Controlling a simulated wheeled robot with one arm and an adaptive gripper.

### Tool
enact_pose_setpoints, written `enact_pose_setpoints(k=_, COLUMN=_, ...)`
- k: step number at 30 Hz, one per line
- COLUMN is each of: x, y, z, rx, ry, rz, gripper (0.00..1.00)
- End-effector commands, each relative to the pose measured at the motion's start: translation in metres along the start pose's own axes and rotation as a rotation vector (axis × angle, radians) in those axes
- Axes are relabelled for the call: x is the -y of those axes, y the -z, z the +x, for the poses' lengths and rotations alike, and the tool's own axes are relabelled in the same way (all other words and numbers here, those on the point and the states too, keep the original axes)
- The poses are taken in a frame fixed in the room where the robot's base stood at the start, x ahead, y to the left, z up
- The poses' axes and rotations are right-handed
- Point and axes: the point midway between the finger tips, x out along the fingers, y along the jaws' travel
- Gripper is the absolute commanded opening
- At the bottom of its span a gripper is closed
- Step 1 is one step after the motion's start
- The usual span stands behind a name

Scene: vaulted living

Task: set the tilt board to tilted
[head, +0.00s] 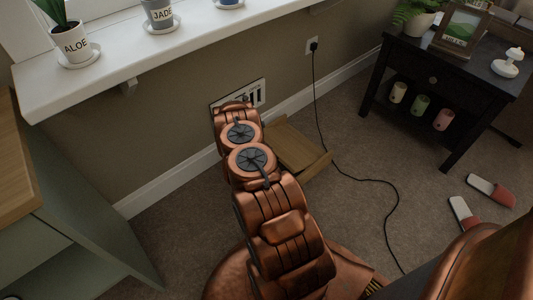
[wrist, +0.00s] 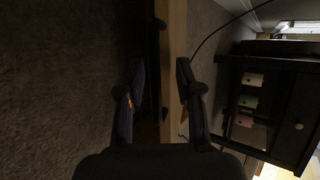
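The tilt board, a light wooden board (head: 297,148), is low on the carpet near the wall in the head view, partly hidden behind my arm. In the wrist view a wooden strip (wrist: 175,55), apparently the board's edge, runs up the picture with a dark band along its left side. My gripper (wrist: 160,76) is open, with one finger on each side of the strip. The right fingertip is close to the strip; whether it touches is unclear. A gap shows at the left finger. The gripper is hidden in the head view. The board's exact tilt is hard to tell.
A black cable (head: 372,181) runs from the outlet across the carpet. A black side table (head: 450,85) stands at right, slippers (head: 490,190) nearby. A white sill (head: 115,60) and a green cabinet (head: 75,225) are left.

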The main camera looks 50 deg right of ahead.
Motion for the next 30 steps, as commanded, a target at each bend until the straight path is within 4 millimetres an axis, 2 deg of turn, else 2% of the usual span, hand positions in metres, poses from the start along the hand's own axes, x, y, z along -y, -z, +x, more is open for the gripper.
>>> enact_pose_setpoints(k=8, x=-0.001, y=-0.001, z=-0.019, rx=0.001, ry=-0.001, rz=-0.001, gripper=0.35)
enact_pose_setpoints(k=24, x=0.0, y=0.0, z=-0.097, rx=0.0, ry=-0.001, rz=0.0, gripper=0.35)
enact_pose_setpoints(k=30, x=0.0, y=0.0, z=-0.114, rx=-0.001, ry=0.0, rz=0.0, gripper=0.35)
